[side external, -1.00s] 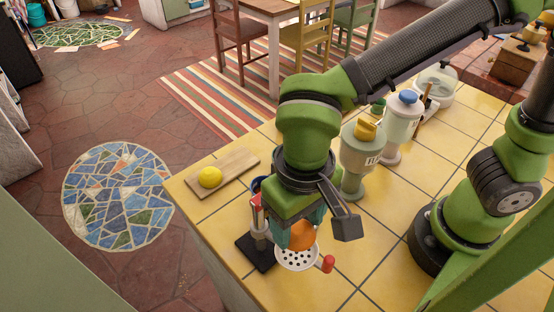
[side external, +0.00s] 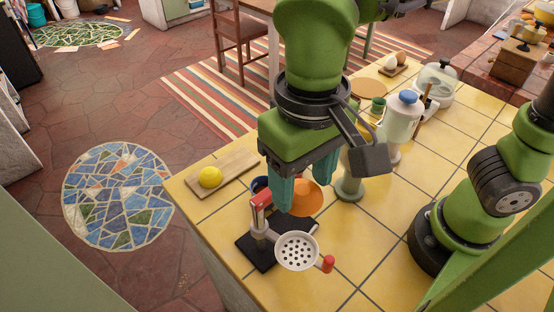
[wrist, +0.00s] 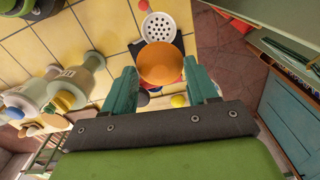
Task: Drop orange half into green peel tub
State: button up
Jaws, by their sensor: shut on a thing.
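My gripper (side external: 303,190) is shut on the orange half (side external: 304,199), which hangs between the teal fingers. In the wrist view the orange half (wrist: 160,65) shows its round orange side between the fingertips. It is held above the counter, behind the white strainer cup (side external: 297,252) of the press, which is empty. A small green tub (side external: 378,105) stands at the back of the counter by the blue-lidded jar; I cannot tell if it is the peel tub. My wrist and gripper hide part of the counter.
The press has a black base (side external: 256,252) and red handles. A lemon (side external: 210,177) lies on a wooden board (side external: 232,165) at the left. The blue-lidded jar (side external: 402,122) stands behind.

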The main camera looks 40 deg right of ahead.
jog(key=r, duration=0.2)
jog(key=shift+w+d+r, duration=0.15)
jog(key=shift+w+r, duration=0.15)
jog(key=shift+w, duration=0.05)
jog(key=w+d+m, duration=0.6)
jog(key=w+d, duration=1.1)
jog(key=w, duration=0.1)
notch_tip(320, 180, down, 19)
jog(key=shift+w+a+f, duration=0.15)
jog(key=shift+w+a, duration=0.05)
jog(key=shift+f, duration=0.35)
dwell(0.4)
jog(key=o, duration=1.2)
jog(key=shift+c, duration=0.2)
jog(key=shift+r, duration=0.1)
